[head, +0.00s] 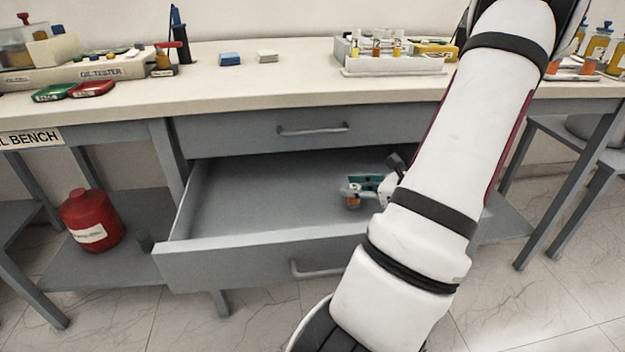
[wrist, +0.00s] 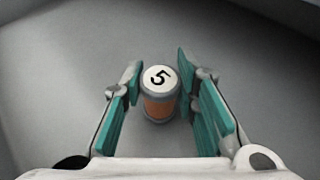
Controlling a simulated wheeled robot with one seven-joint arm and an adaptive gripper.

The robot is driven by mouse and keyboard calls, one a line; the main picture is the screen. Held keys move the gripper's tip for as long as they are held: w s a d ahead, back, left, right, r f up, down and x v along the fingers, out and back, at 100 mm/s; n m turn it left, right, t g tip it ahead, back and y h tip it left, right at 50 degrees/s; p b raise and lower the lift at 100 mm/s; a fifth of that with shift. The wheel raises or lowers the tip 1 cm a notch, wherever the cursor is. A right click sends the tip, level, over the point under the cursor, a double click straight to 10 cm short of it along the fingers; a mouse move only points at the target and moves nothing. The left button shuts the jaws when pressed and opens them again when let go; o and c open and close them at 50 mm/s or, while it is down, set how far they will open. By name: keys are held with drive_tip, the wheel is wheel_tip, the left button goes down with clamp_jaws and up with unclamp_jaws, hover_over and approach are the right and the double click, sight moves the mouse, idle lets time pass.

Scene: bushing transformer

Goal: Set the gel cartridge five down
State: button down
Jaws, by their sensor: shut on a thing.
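The gel cartridge five (wrist: 160,90) has a white cap marked 5 and an orange body. In the wrist view it sits between the two teal fingers of my gripper (wrist: 159,82), which is shut on it. In the head view the cartridge (head: 352,199) shows small and partly hidden at my gripper (head: 352,185). My gripper is inside the open lower drawer (head: 240,200), toward its right part. I cannot tell whether the cartridge touches the drawer floor.
The drawer's left and middle floor looks bare. The bench top (head: 270,80) above carries a blue block (head: 230,59), a white block (head: 267,56) and a white rack (head: 395,64) of vials. A red container (head: 90,220) stands on the lower shelf at left.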

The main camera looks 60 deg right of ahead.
drive_tip(key=w, duration=0.3)
drive_tip(key=w+b, duration=0.1)
drive_tip(key=w, duration=0.2)
drive_tip(key=w+b, duration=0.1)
drive_tip(key=w, duration=0.3)
drive_tip(key=shift+d+r, duration=0.2)
drive_tip(key=shift+d, duration=0.2)
drive_tip(key=b+x, duration=0.2)
drive_tip(key=x, duration=0.1)
drive_tip(key=shift+r, duration=0.15)
drive_tip(key=shift+f, duration=0.25)
drive_tip(key=c, duration=1.3)
unclamp_jaws()
